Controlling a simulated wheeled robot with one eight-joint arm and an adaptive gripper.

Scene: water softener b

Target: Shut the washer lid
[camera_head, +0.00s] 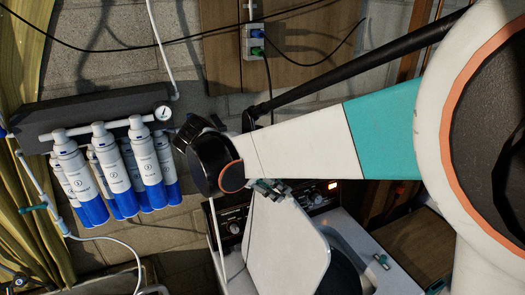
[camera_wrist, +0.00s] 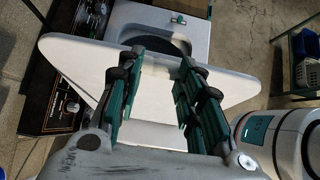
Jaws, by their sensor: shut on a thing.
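The washer lid (camera_head: 285,248) is a white panel standing raised and tilted over the washer (camera_head: 358,238). It also shows in the wrist view (camera_wrist: 82,62), spreading to both sides of my fingers. My gripper (camera_head: 270,188) is at the lid's upper edge in the head view. In the wrist view my gripper (camera_wrist: 160,65) has its green-padded fingers apart, shut on the lid. The washer's dark round opening shows partly behind the lid in the wrist view (camera_wrist: 172,42); the lid hides the rest.
The washer's control panel (camera_wrist: 62,105) with knobs is beside the lid. White-and-blue filter cartridges (camera_head: 118,165) hang on the wall at left.

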